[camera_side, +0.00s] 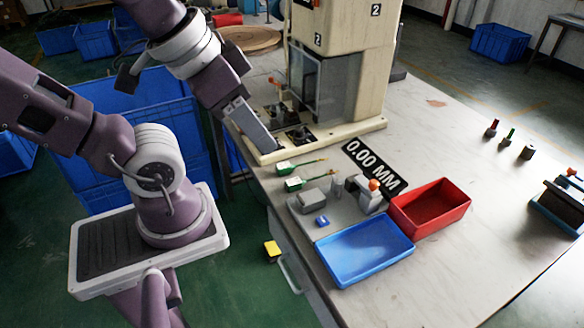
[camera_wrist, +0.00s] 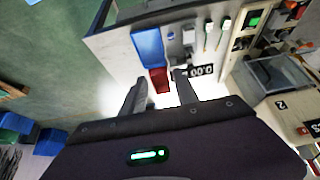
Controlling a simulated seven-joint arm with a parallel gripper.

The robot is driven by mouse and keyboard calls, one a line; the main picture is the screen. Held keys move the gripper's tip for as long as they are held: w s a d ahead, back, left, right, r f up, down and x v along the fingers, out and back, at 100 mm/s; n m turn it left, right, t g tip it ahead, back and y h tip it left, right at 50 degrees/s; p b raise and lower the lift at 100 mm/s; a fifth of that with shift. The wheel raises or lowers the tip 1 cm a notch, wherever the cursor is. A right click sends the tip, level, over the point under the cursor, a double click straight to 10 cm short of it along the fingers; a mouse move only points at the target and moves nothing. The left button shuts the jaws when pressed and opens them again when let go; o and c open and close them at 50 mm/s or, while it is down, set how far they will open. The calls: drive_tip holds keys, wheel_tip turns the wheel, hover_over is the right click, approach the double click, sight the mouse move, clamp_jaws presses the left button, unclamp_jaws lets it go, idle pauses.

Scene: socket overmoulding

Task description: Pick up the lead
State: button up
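Two leads with green and white connector bodies lie on the bench in front of the press. In the side view, one lead (camera_side: 290,167) lies nearer the press, and the other lead (camera_side: 298,183) lies just in front of it. Their thin ends point right. Both also show at the top of the wrist view, one lead (camera_wrist: 226,28) to the right of the other lead (camera_wrist: 208,34). My gripper (camera_wrist: 160,78) has its two fingers apart with nothing between them. In the side view my gripper (camera_side: 264,145) is beside the press base, away from the leads.
The press (camera_side: 340,60) stands behind the leads. A grey gauge fixture (camera_side: 345,205) with a 0.00 MM display (camera_side: 374,168), a blue tray (camera_side: 364,250) and a red tray (camera_side: 430,206) are in front.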

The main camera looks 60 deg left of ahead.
sight(285, 166)
drive_tip(key=o, duration=1)
drive_tip(key=w+a+f+m+g+y, duration=0.35)
drive_tip(key=a+f+m+y, duration=0.2)
drive_tip(key=a, duration=0.55)
drive_tip(key=w+a+f+m+g+y, duration=0.35)
drive_tip(key=a+f+y, duration=0.3)
drive_tip(key=a, duration=0.35)
drive_tip(key=w+f+m+t, duration=0.2)
drive_tip(key=f+m, duration=0.3)
drive_tip(key=f, duration=0.2)
drive_tip(key=w+a+f+m+t, duration=0.1)
drive_tip(key=w+f+m+t, duration=0.2)
drive_tip(key=f, duration=0.4)
drive_tip(key=w+f+m+t, duration=0.2)
drive_tip(key=w+f+m, duration=0.1)
drive_tip(key=f+m, duration=0.3)
drive_tip(key=shift+a+f+m+t, duration=0.15)
drive_tip(key=shift+f+m+t, duration=0.2)
drive_tip(key=shift+f, duration=0.45)
drive_tip(key=x, duration=0.7)
drive_tip(key=shift+s+f, duration=0.1)
drive_tip(key=shift+s, duration=0.1)
